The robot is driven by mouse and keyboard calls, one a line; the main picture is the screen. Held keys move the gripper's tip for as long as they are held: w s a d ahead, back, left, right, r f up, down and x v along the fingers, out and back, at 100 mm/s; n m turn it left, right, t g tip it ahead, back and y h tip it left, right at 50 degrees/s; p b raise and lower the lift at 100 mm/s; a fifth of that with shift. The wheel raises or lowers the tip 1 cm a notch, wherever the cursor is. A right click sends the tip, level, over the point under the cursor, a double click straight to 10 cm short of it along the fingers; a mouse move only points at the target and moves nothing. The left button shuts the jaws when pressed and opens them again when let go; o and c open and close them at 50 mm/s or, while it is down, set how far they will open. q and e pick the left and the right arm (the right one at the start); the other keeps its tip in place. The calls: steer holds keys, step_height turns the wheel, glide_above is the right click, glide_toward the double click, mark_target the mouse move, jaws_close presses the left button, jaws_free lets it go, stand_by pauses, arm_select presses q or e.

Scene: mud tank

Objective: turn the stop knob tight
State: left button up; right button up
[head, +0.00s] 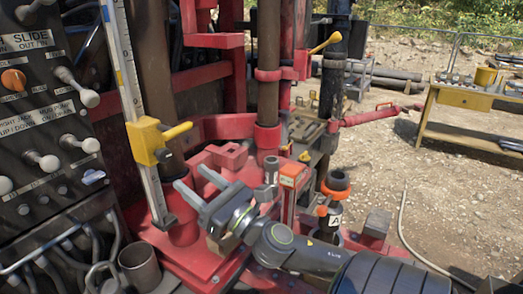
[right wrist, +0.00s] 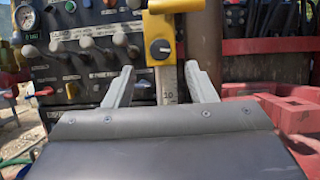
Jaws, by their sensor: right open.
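The stop is a yellow block (head: 144,143) on an upright measuring scale (head: 122,65) in the head view, with a yellow arm sticking out to its right. In the right wrist view the yellow stop (right wrist: 165,22) shows its black round knob (right wrist: 160,49) with a pale pointer mark. My right gripper (head: 193,177) is open and empty, below and to the right of the stop. In the right wrist view its fingers (right wrist: 161,82) stand either side of the scale, and the knob appears above and between their tips, untouched.
A control panel (head: 50,120) with several levers stands at the left. Red rig frame and a brown vertical pipe (head: 268,70) stand behind the gripper. A metal cup (head: 140,266) stands low at the left. A yellow table (head: 470,98) is far right on gravel.

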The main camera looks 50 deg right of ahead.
steer(key=a+v, duration=0.1)
steer(key=v, duration=0.7)
steer(key=d+f+m+g+h+p, duration=0.1)
steer(key=d+f+m+g+h, duration=0.4)
steer(key=d+f+m, duration=0.8)
step_height(320, 180, down, 3)
steer(key=w+h, duration=0.1)
steer(key=h, duration=0.2)
steer(key=shift+f, duration=0.15)
